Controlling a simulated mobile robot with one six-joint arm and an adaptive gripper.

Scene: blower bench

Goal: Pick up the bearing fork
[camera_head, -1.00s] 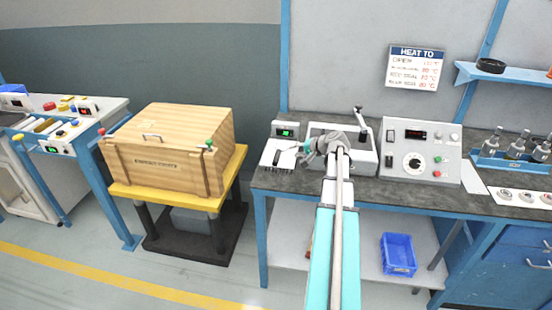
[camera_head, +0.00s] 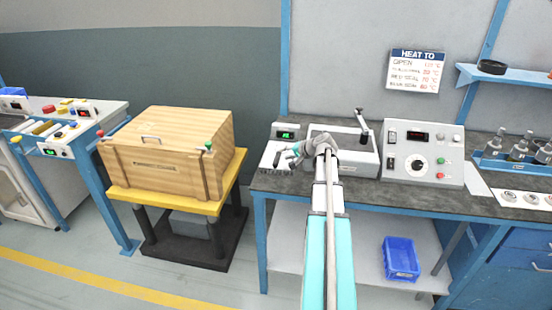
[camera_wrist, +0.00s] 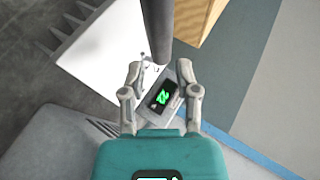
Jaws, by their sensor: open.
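My gripper (camera_head: 292,152) is over the left end of the bench, beside the white plate (camera_head: 270,152). In the wrist view my gripper (camera_wrist: 159,70) is open, with a fingertip on each side. A dark grey bar (camera_wrist: 158,28), which looks like the bearing fork's handle, comes down from the top edge and ends close to the gap between the fingertips. A small metal piece (camera_wrist: 146,62) shows beside its lower end over the white plate; whether it belongs to the fork I cannot tell. In the head view my gripper partly covers this spot.
A small box with a green display (camera_head: 286,132) stands behind the plate; its display also shows below the fingertips in the wrist view. A grey unit with a lever (camera_head: 352,150) and a control box (camera_head: 422,152) stand to the right. A wooden crate (camera_head: 165,150) is at left.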

